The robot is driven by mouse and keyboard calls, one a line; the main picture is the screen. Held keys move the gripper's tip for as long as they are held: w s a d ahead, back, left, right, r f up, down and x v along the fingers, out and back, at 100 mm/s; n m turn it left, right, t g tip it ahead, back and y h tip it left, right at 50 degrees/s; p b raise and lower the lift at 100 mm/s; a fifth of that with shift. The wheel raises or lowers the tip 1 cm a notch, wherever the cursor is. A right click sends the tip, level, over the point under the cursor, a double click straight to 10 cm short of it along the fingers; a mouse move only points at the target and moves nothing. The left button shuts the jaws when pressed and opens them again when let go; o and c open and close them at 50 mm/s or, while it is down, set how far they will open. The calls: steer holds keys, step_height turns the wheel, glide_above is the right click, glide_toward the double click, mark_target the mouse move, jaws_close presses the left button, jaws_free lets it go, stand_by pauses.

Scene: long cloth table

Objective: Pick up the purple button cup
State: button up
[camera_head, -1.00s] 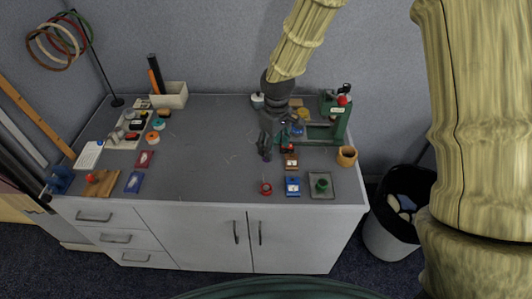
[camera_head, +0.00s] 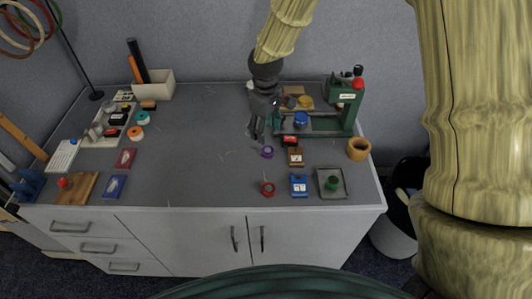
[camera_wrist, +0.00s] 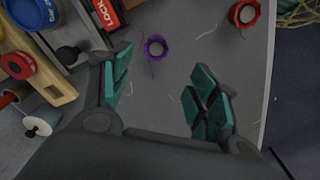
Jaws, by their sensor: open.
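The purple button cup (camera_head: 267,152) is a small, round, purple-rimmed piece on the grey table top (camera_head: 200,170). My gripper (camera_head: 258,132) is above the table just behind the cup in the head view. In the wrist view my gripper (camera_wrist: 160,92) has its teal-padded fingers wide apart and nothing between them. The cup lies beyond the fingertips, nearer the left finger.
A red cup (camera_head: 267,188) lies nearer the table's front edge. A red-and-black lock box (camera_head: 290,140), a brown block (camera_head: 295,157) and a blue block (camera_head: 299,185) stand to the right. A green press (camera_head: 345,105) stands behind them. Table left of the cup is clear.

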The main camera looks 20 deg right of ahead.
glide_above(268, 151)
steer(key=shift+a+f+p, duration=0.2)
steer(key=shift+f, duration=1.05)
steer(key=shift+a+f+p, duration=0.15)
steer(key=shift+f+p, duration=0.05)
steer(key=shift+f, duration=1.05)
steer(key=shift+d+f+p, duration=0.15)
steer(key=shift+f+p, duration=0.3)
steer(key=shift+f, duration=0.8)
steer(key=shift+d+f+p, duration=0.15)
steer(key=shift+f+p, duration=0.25)
steer(key=shift+f, duration=0.85)
steer(key=c, duration=1)
